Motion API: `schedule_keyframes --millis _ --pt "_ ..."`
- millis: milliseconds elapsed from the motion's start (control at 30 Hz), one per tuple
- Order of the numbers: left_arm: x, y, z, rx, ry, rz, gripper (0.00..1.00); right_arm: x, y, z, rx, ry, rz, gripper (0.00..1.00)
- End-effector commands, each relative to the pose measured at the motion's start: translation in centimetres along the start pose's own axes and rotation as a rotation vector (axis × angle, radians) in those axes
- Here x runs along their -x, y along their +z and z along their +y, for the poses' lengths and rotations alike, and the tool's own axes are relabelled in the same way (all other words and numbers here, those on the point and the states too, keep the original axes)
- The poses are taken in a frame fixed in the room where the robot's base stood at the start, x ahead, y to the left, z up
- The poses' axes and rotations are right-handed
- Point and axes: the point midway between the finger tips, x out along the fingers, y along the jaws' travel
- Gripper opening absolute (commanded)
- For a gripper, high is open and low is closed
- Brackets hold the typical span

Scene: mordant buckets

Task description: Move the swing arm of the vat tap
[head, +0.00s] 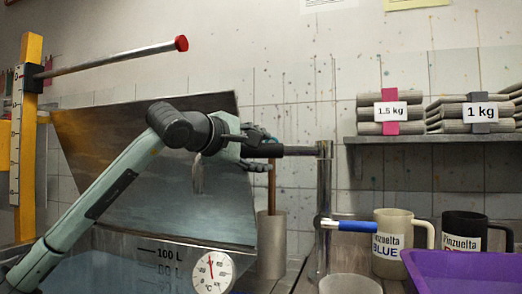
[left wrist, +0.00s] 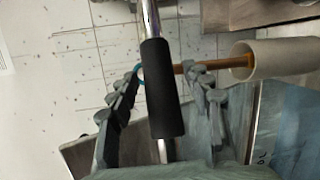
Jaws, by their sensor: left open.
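The vat tap's chrome post (head: 323,190) stands right of the vat (head: 130,262). Its swing arm reaches left from the post top and carries a black sleeve (head: 298,151). My left gripper (head: 266,150) is at the sleeve's left part, jaws open. In the left wrist view, the black sleeve (left wrist: 162,88) and chrome arm (left wrist: 151,20) lie between the spread fingers of the left gripper (left wrist: 165,71), with gaps on both sides. The tap's blue lever (head: 356,226) sits lower on the post and points right. My right gripper is not in view.
A grey cylinder (head: 271,245) with a brown stick stands behind the vat. A dial thermometer (head: 213,271) is at the vat front. Cream (head: 392,262) and black (head: 463,228) mugs and a purple tub (head: 468,270) are right. A red-tipped rod (head: 120,57) juts out upper left.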

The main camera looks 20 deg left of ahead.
Motion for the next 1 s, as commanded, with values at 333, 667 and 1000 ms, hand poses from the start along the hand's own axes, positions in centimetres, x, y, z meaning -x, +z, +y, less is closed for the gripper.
schedule_keyframes --millis 333,667,1000 --pt "0.03 0.03 -0.01 0.000 0.000 -0.001 0.14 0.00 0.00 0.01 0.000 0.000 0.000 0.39" --pt "0.04 0.03 -0.01 0.001 0.000 -0.001 0.00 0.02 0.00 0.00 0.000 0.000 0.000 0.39" --pt "0.07 0.02 -0.05 0.002 0.001 0.010 0.00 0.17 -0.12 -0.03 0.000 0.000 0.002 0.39"
